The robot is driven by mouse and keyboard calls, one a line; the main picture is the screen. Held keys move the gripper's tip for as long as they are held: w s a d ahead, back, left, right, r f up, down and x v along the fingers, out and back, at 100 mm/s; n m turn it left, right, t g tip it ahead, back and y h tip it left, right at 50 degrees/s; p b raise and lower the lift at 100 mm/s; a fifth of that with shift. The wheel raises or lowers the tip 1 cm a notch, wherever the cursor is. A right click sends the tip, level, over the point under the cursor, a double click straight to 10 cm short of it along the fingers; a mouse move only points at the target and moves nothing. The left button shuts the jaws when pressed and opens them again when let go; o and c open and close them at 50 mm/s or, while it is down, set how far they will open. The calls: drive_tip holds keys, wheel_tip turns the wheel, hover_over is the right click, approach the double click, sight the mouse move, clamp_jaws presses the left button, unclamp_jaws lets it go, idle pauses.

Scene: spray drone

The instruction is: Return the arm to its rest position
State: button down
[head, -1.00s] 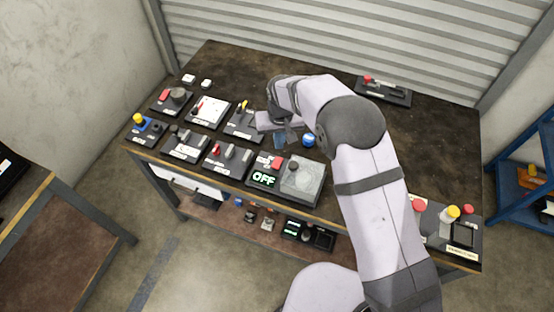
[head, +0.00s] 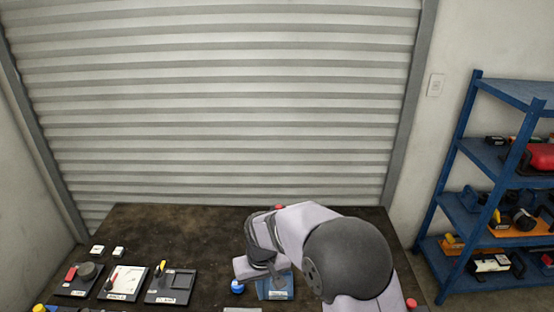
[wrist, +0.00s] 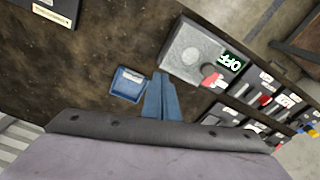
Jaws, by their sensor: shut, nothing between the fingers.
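My gripper (wrist: 160,80) shows in the wrist view as two blue fingers pressed together, with nothing between them. The fingers point over the dark tabletop, beside a small blue item (wrist: 128,86) with a pale label. In the head view my arm is bent over the table, with its large dark joint at the lower right and its wrist end left of that. A blue piece with a pale label (head: 276,288) shows below the wrist; I cannot tell how far the fingers are from the tabletop.
The dark table (head: 190,230) carries several switch panels, including a white-faced panel (head: 122,282) at left. The grey OFF panel (wrist: 200,50) lies near the fingers in the wrist view.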

drive_tip(key=s+d+r+m+g, duration=0.1)
drive_tip(key=s+d+r+m, duration=0.2)
drive_tip(key=s+d, duration=1.6)
drive_tip(key=shift+s+r+m, duration=0.15)
drive_tip(key=shift+m, duration=0.25)
